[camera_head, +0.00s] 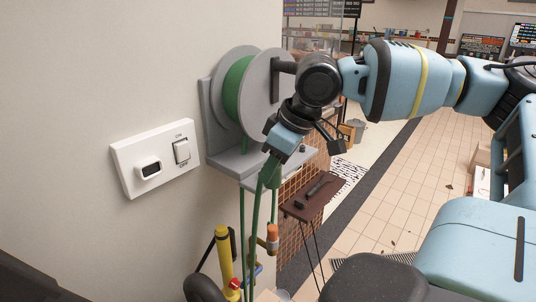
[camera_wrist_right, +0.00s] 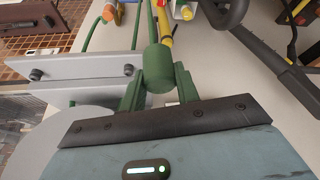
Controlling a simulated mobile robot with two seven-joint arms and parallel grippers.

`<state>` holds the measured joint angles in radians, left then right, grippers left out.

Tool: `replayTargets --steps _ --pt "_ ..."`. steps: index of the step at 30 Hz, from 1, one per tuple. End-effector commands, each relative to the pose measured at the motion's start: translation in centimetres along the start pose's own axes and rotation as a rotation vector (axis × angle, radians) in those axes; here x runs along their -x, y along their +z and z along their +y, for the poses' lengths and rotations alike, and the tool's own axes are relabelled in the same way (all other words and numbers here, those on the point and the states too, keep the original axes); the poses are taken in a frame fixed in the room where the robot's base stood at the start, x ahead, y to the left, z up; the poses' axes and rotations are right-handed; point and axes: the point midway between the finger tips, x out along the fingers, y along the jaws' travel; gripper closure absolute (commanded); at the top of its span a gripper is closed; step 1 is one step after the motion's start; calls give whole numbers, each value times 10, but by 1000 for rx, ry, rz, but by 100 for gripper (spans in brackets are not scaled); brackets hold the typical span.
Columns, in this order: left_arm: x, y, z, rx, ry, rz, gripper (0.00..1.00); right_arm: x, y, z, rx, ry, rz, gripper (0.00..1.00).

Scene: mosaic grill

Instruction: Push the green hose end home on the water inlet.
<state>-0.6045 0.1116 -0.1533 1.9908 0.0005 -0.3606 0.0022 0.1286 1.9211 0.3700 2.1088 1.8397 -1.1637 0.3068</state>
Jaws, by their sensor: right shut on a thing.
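My right gripper (camera_head: 271,168) hangs below the hose reel in the head view, with its fingers pointing down. It is shut on the green hose end (camera_wrist_right: 158,68), a thick green cylinder between the two green fingers (camera_wrist_right: 159,78) in the wrist view. A green hose runs from the cylinder toward the top of that view. An orange-topped pipe fitting (camera_head: 271,238) stands below the gripper, apart from the held end; an orange part (camera_wrist_right: 109,12) also shows in the wrist view. I cannot tell for certain which fitting is the water inlet. My left gripper is not in view.
The green hose reel (camera_head: 237,88) is on a grey wall bracket (camera_head: 232,160). A white switch panel (camera_head: 155,157) is on the wall at left. A yellow post (camera_head: 223,255) stands low beside the hanging hoses. A small brown shelf (camera_head: 314,196) is to the right.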

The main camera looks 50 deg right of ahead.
Motion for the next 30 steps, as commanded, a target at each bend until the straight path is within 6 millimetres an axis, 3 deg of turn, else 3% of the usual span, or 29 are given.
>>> replayTargets --steps 6,13,30 --pt "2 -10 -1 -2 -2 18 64 16 21 -30 3 0 5 91" --pt "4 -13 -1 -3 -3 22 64 23 36 -49 2 1 2 91" --pt "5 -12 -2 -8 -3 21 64 22 43 -53 -14 4 0 91"
